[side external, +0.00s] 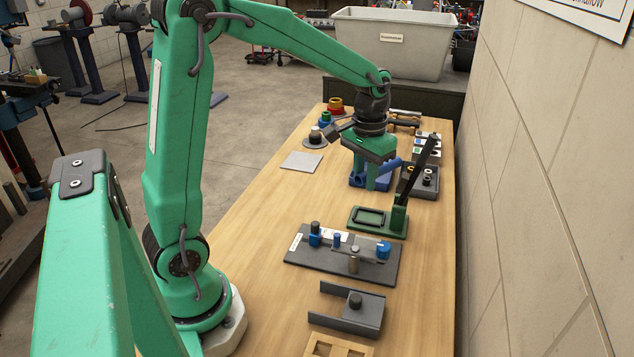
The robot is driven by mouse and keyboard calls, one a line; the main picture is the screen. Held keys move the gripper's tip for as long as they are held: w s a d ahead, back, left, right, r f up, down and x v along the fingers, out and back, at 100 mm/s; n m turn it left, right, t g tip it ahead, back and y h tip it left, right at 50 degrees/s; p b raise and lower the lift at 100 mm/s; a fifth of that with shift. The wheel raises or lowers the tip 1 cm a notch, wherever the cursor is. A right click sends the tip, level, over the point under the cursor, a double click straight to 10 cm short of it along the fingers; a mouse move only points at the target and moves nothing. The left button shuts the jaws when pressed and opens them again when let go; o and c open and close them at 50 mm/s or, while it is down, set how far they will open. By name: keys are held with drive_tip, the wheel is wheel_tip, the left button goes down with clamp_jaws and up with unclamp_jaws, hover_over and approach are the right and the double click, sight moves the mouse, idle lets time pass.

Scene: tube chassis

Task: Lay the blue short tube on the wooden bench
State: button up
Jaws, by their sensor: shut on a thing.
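My gripper (376,182), green, points down over the far half of the wooden bench (250,250). It is shut on a blue piece, which I take to be the blue short tube (393,164); its end shows to the right of the fingers. A blue block-like part (356,180) shows to the left of the fingers, low over the bench. The fingers hide the middle, so I cannot tell whether these blue parts are joined or whether the tube touches anything below.
A dark tray with rings (424,184) and a green stand with a dark upright lever (396,220) are close on the right. A grey plate (302,161) lies to the left. A dark fixture board (345,262) is nearer. The bench's left front is clear.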

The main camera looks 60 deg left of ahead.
sight(277, 202)
drive_tip(key=s+a+f+n, duration=0.2)
drive_tip(key=s+a+n, duration=0.1)
drive_tip(key=a, duration=0.3)
drive_tip(key=s+a+f+n, duration=0.3)
drive_tip(key=s+a, duration=0.2)
drive_tip(key=a, duration=0.2)
drive_tip(key=shift+a+f+n, duration=0.15)
drive_tip(key=shift+f+n, duration=0.15)
drive_tip(key=shift+f, duration=0.05)
drive_tip(key=s+a+f, duration=0.1)
drive_tip(key=a+f, duration=0.1)
drive_tip(key=a, duration=0.1)
drive_tip(key=s+a+f, duration=0.1)
drive_tip(key=a+f, duration=0.1)
drive_tip(key=a, duration=0.2)
drive_tip(key=s+a+f, duration=0.1)
drive_tip(key=a+f, duration=0.2)
drive_tip(key=a, duration=0.1)
drive_tip(key=shift+s+a, duration=0.1)
drive_tip(key=shift+s, duration=0.05)
drive_tip(key=shift+f, duration=2)
drive_tip(key=shift+f, duration=0.5)
drive_tip(key=shift+f, duration=0.2)
drive_tip(key=o, duration=0.8)
drive_tip(key=shift+r, duration=0.1)
